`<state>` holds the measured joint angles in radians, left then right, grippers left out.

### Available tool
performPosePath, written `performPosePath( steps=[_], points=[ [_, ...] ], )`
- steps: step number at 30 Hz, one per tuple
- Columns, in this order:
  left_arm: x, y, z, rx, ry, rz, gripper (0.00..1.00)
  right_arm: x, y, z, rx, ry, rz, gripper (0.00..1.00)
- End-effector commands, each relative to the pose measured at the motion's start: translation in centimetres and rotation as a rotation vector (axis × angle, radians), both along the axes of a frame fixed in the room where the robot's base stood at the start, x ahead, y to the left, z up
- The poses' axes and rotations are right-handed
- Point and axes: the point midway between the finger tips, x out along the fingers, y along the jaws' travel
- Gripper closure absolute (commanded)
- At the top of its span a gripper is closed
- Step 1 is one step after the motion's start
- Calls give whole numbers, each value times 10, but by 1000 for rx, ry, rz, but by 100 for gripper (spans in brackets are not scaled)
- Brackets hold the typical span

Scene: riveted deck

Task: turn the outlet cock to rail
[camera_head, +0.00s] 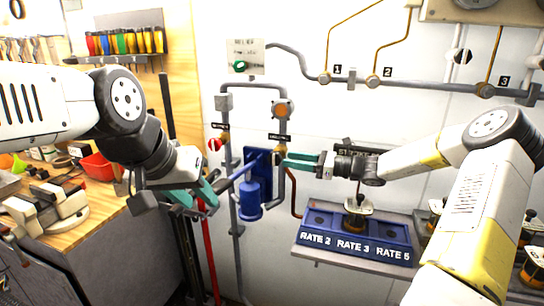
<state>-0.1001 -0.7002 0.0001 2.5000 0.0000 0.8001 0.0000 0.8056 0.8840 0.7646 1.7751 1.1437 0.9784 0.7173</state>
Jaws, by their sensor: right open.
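The small labels are too blurred for me to be sure which fitting is the outlet cock. A small cock (278,158) sits on the right pipe under a dark label, by the blue hand pump (250,200). My right gripper (287,160) is open, its teal fingers pointing left with their tips close to this cock. I cannot tell whether they touch it. A red and white round knob (214,144) is on the left pipe under another label.
A blue tray (312,222) marked RATE 2, RATE 3 and RATE 5 holds a canister (354,219). A wooden bench (95,214) with a red bin (98,166) stands left. Numbered pipes (400,84) run along the wall above. A red hose (211,250) hangs below.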

Motion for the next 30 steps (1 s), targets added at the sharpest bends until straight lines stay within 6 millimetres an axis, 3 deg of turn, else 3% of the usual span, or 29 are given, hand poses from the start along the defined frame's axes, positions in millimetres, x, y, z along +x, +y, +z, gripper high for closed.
performPosePath(
  steps=[6, 12, 22, 23, 30],
  points=[
    [0, 0, 0, 0, 0, 0, 64, 10, 36, 0, -2, 0, 5, 55],
    [0, 0, 0, 0, 0, 0, 64, 17, 58, 0, -4, -1, 4, 55],
    [0, 0, 0, 0, 0, 0, 64, 19, 63, 0, -6, -1, 3, 55],
    [0, 0, 0, 0, 0, 0, 64, 19, 63, 0, -6, -1, 3, 56],
    [0, 0, 0, 0, 0, 0, 64, 19, 63, 0, -6, -1, 4, 100]
  ],
)
